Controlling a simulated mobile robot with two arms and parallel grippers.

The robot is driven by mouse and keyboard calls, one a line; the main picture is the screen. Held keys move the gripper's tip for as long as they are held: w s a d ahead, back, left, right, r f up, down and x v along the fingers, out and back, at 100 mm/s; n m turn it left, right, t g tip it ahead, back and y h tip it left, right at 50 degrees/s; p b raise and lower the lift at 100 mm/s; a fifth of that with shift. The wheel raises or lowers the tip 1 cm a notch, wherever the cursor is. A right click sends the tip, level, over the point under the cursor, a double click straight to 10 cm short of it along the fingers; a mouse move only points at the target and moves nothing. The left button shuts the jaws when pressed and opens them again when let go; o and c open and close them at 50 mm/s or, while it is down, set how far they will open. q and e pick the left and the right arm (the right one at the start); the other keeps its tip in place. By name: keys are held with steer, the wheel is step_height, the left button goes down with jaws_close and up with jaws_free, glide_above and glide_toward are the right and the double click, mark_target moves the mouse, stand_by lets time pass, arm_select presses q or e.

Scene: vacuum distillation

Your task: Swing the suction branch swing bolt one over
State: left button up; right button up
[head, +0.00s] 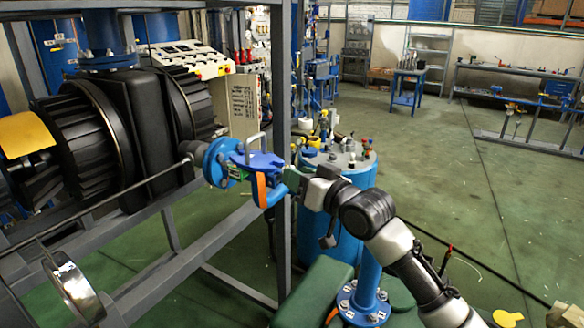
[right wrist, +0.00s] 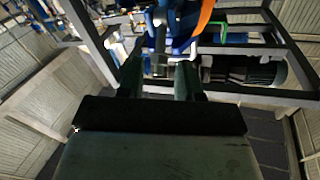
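The suction branch shows in the head view as a blue flange (head: 217,163) on a pipe stub, with a blue cover (head: 258,160) and an orange-and-blue curved handle (head: 262,190) at its right. My right gripper (head: 290,181) comes in from the right, close beside the cover. In the right wrist view its two dark fingers (right wrist: 159,78) stand apart. A small grey metal bolt-like part (right wrist: 160,62) shows between or just beyond their tips; I cannot tell whether they touch it. This may be the swing bolt. The orange handle also shows there (right wrist: 206,14). My left gripper is not in view.
A grey steel frame (head: 281,110) stands around the black ribbed machine (head: 85,125), with an upright close behind the flange. A blue drum (head: 345,225) with fittings on top stands behind my right arm. A polished metal ring (head: 72,288) is at lower left. Green floor is open at right.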

steer(key=shift+x, duration=0.8)
steer(key=shift+w+a, duration=0.1)
steer(key=shift+w, duration=0.05)
jaws_close()
steer(key=r+g+h+p, duration=0.1)
steer(key=p, duration=0.3)
steer(key=shift+w+a, duration=0.1)
steer(key=shift+a, duration=0.05)
jaws_free()
